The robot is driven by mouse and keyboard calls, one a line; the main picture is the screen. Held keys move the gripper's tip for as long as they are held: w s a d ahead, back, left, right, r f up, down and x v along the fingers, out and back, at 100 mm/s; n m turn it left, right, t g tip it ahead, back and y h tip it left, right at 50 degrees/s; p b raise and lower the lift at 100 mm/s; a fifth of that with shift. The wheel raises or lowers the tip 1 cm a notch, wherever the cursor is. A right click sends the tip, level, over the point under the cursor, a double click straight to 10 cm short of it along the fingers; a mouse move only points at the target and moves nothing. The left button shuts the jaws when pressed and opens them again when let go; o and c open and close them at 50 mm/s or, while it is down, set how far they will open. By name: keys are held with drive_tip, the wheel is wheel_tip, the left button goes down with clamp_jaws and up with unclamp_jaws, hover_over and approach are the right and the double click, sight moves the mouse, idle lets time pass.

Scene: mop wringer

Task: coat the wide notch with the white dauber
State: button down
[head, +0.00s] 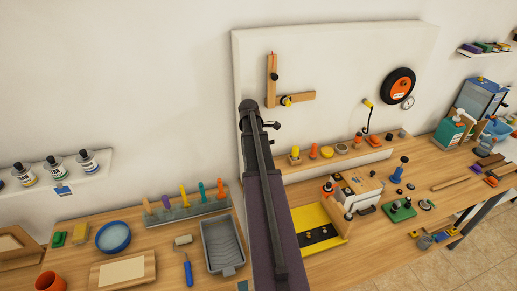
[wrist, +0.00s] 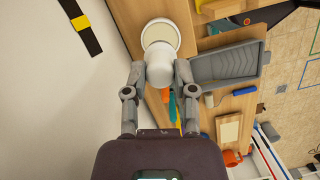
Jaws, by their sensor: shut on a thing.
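In the wrist view, my gripper (wrist: 160,88) has its two fingers closed around a white, round-ended piece (wrist: 160,73), which I take to be the white dauber. A white round rim with a cream face (wrist: 160,34) shows just beyond it; I cannot tell whether it is part of the held piece or a separate thing. In the head view, my arm hides the gripper and the held piece. A grey rack (head: 186,214) there holds several coloured upright pieces, including a teal one (head: 202,191). I cannot make out the wide notch in either view.
A grey ribbed tray (head: 222,243) lies right of a blue-handled roller (head: 188,270); the tray also shows in the wrist view (wrist: 228,66). A blue bowl (head: 113,237) stands on the left. A yellow-and-black plate (head: 317,236) lies right of my arm. Bottles (head: 56,169) stand on a wall shelf.

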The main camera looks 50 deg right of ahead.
drive_tip(key=shift+f+b, duration=1.8)
drive_tip(key=shift+f, duration=0.2)
drive_tip(key=shift+f+b, duration=0.45)
drive_tip(key=shift+f, duration=0.05)
idle(0.4)
drive_tip(key=shift+a, duration=0.1)
idle(1.0)
drive_tip(key=shift+r+p, duration=3.45)
drive_tip(key=shift+r, duration=0.05)
drive_tip(key=shift+f, duration=0.1)
